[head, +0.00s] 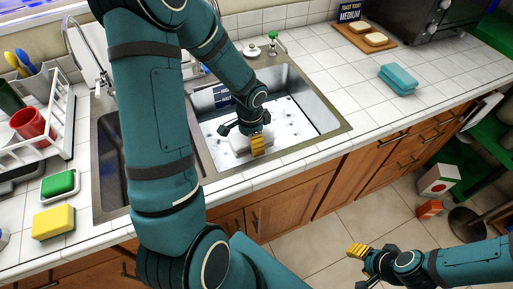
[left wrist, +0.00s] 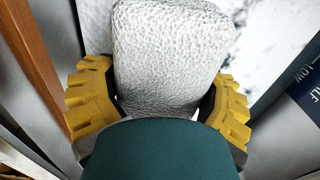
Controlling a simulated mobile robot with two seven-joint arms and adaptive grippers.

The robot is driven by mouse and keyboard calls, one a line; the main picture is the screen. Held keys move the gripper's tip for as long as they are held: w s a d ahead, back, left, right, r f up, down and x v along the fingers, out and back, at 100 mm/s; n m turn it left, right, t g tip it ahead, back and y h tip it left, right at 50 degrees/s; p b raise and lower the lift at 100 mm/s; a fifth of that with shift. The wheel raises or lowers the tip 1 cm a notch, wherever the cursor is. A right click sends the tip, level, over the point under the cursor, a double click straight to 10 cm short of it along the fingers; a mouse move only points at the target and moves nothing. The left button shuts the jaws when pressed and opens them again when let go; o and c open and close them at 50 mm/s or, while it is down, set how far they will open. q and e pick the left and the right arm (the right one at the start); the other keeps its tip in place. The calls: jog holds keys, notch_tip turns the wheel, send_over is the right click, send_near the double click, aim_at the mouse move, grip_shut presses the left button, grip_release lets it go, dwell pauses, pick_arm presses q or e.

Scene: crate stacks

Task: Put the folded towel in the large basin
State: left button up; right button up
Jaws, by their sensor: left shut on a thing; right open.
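The folded towel (left wrist: 172,50) is a white, bumpy-textured pad with rounded corners, seen between the yellow fingers in the left wrist view. My left gripper (head: 257,145) is shut on it, one finger on each side. The large basin (head: 318,98) is the right, wider side of the steel sink. My left gripper and the towel are inside its outline, near its front edge. The gripper mostly hides the towel in the head view. I cannot tell whether the towel touches the basin bottom. My right gripper (head: 359,251) is open and empty over the floor at lower right.
A smaller basin (head: 109,160) is left, partly behind my arm. A dish rack (head: 62,135) and green (head: 60,183) and yellow (head: 54,221) sponges lie farther left. Folded teal cloths (head: 398,80) and a bread board (head: 363,36) sit on the right counter, with free tiles between.

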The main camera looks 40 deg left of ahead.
pick_arm(q)
jog(key=b, duration=0.1)
send_over(252, 157)
jog(key=s+d, duration=0.1)
notch_tip(252, 157, down, 5)
jog(key=shift+s+r, duration=0.15)
jog(key=shift+r, duration=0.05)
jog(key=shift+a+f+b, duration=0.1)
jog(key=shift+f+b, duration=0.75)
jog(key=shift+f, duration=1.4)
jog(key=shift+r, duration=0.1)
jog(key=o, duration=1.1)
jog(key=shift+c, duration=0.2)
jog(key=shift+r, duration=0.3)
notch_tip(252, 157, up, 12)
jog(key=p, duration=0.4)
jog(key=shift+f, duration=0.25)
